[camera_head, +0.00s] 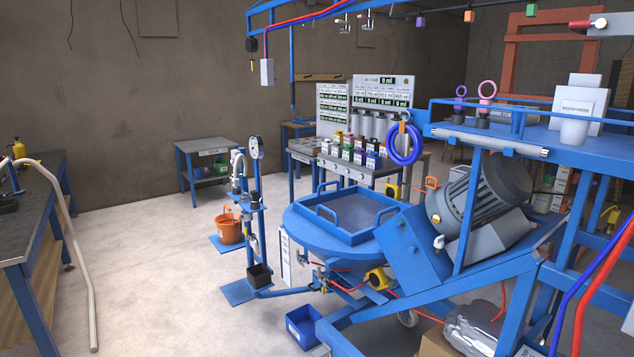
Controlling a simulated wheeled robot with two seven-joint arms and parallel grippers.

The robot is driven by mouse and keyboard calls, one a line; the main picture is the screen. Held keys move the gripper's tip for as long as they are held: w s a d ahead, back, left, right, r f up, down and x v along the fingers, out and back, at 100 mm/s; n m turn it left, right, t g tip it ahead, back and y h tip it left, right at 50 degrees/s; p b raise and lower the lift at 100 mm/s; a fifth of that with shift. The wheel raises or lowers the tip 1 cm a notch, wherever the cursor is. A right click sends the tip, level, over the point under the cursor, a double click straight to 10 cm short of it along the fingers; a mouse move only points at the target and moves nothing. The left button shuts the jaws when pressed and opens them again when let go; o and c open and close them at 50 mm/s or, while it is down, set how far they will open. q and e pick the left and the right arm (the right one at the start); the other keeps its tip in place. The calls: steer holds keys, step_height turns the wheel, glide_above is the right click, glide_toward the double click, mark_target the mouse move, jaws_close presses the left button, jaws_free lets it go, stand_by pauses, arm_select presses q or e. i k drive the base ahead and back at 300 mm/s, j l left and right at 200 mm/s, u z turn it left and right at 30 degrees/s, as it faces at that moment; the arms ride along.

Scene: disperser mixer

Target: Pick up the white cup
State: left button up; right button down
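A white cup-like container (575,131) stands upright on the blue upper platform (530,133) at the right. It has a wide labelled upper part and a narrower lower part. A white box-like shape is close behind it. Neither my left gripper nor my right gripper shows in the head view, so where they are relative to the cup cannot be seen.
A blue machine with a large grey motor (480,200) and a round blue table (305,222) fills the middle right. Blue rails edge the platform. A workbench (45,205) stands at the left, with open floor (150,260) between.

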mark_target(573, 132)
steer(key=z, duration=1.05)
